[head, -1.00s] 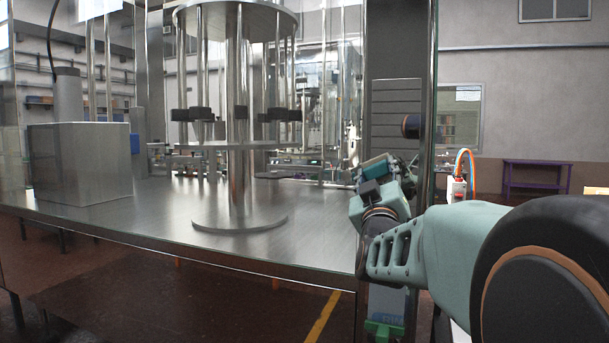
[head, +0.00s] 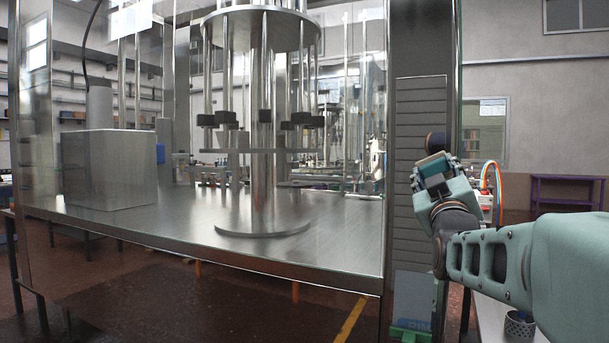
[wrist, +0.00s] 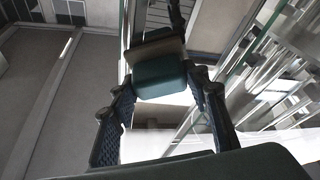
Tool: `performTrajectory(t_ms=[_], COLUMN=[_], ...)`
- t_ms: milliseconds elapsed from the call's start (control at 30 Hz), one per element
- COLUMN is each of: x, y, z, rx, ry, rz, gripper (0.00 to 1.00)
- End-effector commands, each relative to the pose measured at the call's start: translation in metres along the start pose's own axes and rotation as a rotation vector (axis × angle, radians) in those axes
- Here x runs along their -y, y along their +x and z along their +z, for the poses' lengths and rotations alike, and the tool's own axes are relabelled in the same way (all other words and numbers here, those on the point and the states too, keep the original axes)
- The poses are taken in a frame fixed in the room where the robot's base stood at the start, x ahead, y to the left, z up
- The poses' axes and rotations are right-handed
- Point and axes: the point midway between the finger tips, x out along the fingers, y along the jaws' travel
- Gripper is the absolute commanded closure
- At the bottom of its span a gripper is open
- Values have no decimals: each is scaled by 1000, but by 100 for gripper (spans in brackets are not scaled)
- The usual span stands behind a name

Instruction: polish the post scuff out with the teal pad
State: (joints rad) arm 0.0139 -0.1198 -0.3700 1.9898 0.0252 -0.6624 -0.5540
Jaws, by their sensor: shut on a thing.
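My gripper (head: 431,172) is shut on the teal pad (head: 433,161), in front of the grey post (head: 421,112) at the filler's right corner. In the wrist view the pad (wrist: 160,74) sits between the two dark fingers of my gripper (wrist: 162,88). It has a teal block and a paler tan and dark layer on its far side. I cannot tell whether the pad touches the post. No scuff can be made out on the post; my gripper and the pad cover part of it.
A purple bench (head: 567,190) is far right.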

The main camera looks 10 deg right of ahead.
Motion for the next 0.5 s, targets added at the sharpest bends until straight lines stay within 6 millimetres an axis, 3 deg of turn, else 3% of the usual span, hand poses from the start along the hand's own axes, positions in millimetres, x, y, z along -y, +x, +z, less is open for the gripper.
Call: performTrajectory(t_ms=[233,500], x=[2,23], y=[-1,4], z=[-1,-11], rx=[2,1], ry=[1,1], rz=[1,0], gripper=[77,77])
